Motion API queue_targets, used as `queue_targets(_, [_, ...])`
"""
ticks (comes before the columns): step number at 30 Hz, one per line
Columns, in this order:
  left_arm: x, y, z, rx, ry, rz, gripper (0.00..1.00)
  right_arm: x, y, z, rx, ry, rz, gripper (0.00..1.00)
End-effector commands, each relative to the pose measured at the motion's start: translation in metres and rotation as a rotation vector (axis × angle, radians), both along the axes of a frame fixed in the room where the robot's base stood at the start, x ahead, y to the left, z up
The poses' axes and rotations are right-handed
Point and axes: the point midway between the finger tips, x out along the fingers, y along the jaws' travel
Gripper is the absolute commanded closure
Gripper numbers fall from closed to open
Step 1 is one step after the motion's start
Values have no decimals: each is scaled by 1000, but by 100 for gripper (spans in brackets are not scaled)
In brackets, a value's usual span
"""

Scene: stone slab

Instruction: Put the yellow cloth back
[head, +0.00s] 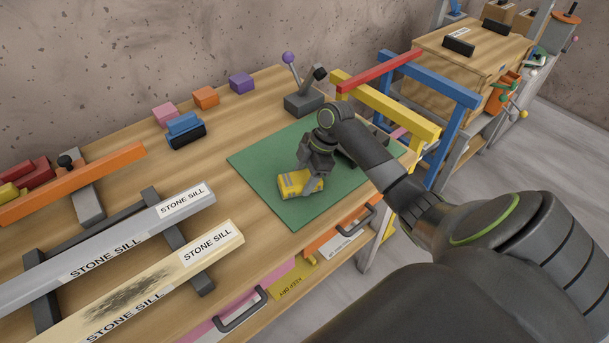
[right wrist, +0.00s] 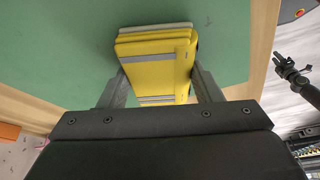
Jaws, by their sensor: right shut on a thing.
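The yellow cloth (head: 299,184) is a folded block with grey stripes, over the green mat (head: 257,164) on the workbench. My right gripper (head: 312,172) is shut on it from above. In the right wrist view the cloth (right wrist: 155,62) sits between the two fingers, with the mat (right wrist: 60,45) behind it. I cannot tell whether it touches the mat.
Two stone sills (head: 110,245) lie on dark supports at the left. A lever block (head: 304,102) stands behind the mat. Coloured blocks (head: 206,97) line the back. Drawers with dark handles (head: 240,310) are under the front edge. A blue, yellow and red frame (head: 440,77) stands right.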

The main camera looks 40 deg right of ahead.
Motion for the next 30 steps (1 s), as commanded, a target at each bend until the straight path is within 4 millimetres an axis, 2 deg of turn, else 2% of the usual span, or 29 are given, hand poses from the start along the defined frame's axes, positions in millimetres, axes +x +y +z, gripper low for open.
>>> queue_targets(2, [-1,0,-2,0,1,0,64,0,0,-3,0,0,0,63])
queue_targets(3, [-1,0,-1,0,1,0,64,0,0,-2,0,0,0,38])
queue_targets(7, [-2,0,-1,0,3,0,64,0,0,-2,0,0,0,21])
queue_targets(15, [-4,0,-1,1,7,1,64,0,0,-2,0,0,0,20])
queue_targets(19, [-5,1,-1,1,7,1,64,0,-3,6,-3,-2,0,20])
queue_targets(23, [-5,1,-4,2,8,1,64,-2,-11,25,-5,-4,0,20])
queue_targets(30, [-5,1,-11,2,8,1,64,-9,-30,73,-5,-5,1,20])
